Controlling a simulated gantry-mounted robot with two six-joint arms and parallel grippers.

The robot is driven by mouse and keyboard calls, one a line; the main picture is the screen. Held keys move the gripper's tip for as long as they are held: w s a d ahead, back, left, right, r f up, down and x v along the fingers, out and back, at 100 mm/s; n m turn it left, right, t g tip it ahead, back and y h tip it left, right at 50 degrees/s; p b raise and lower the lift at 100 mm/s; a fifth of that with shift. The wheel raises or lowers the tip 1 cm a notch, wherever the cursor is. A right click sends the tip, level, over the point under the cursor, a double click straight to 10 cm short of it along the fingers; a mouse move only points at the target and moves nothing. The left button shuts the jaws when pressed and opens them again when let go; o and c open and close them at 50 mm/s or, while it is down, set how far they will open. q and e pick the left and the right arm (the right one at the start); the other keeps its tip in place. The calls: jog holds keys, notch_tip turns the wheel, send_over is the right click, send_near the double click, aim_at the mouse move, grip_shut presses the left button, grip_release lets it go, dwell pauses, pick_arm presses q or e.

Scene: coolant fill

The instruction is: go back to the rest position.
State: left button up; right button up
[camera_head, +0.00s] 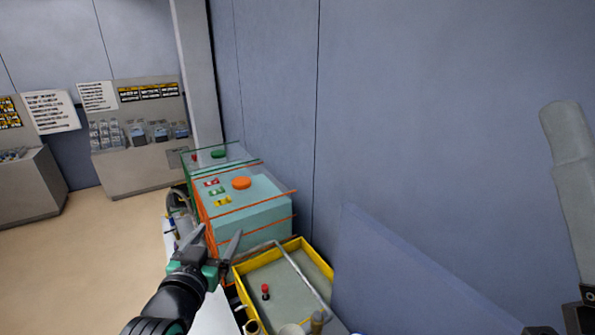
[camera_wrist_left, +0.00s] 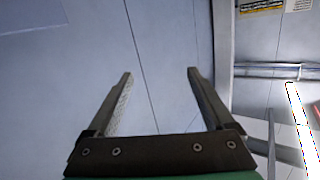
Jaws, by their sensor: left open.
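My left gripper (camera_head: 221,232) is open and empty, its fingers spread, pointing up and away in front of the teal tank. In the left wrist view its two fingers (camera_wrist_left: 161,74) stand apart with only the blue-grey wall between them. The translucent teal tank (camera_head: 255,212) has an orange cap (camera_head: 241,183) and orange edging. A second tank with a green cap (camera_head: 218,154) stands behind it. A grey arm part shows at the right edge of the head view, but no right gripper shows.
A yellow-rimmed tray (camera_head: 318,255) with a small red-topped item (camera_head: 265,291) lies right of my left gripper. The blue-grey wall (camera_head: 420,120) closes off the right side. Grey cabinets (camera_head: 140,170) stand far left, with open floor (camera_head: 80,270) before them.

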pick_arm(q)
jog(key=s+r+t, duration=0.3)
jog(key=s+r, duration=0.3)
jog(key=r, duration=0.4)
jog(key=s+r+t, duration=0.3)
jog(key=s+r, duration=0.3)
jog(key=r, duration=0.5)
jog(key=s+r+t, duration=0.2)
jog(key=s+r, duration=0.2)
jog(key=s, duration=0.2)
jog(key=s+a+r+n+t+h, duration=0.1)
jog(key=s+r+t, duration=0.1)
jog(key=s+r, duration=0.2)
jog(key=s, duration=0.3)
jog(key=shift+a+r+t, duration=0.2)
jog(key=shift+r+t, duration=0.1)
jog(key=shift+t, duration=0.1)
jog(key=shift+d, duration=0.1)
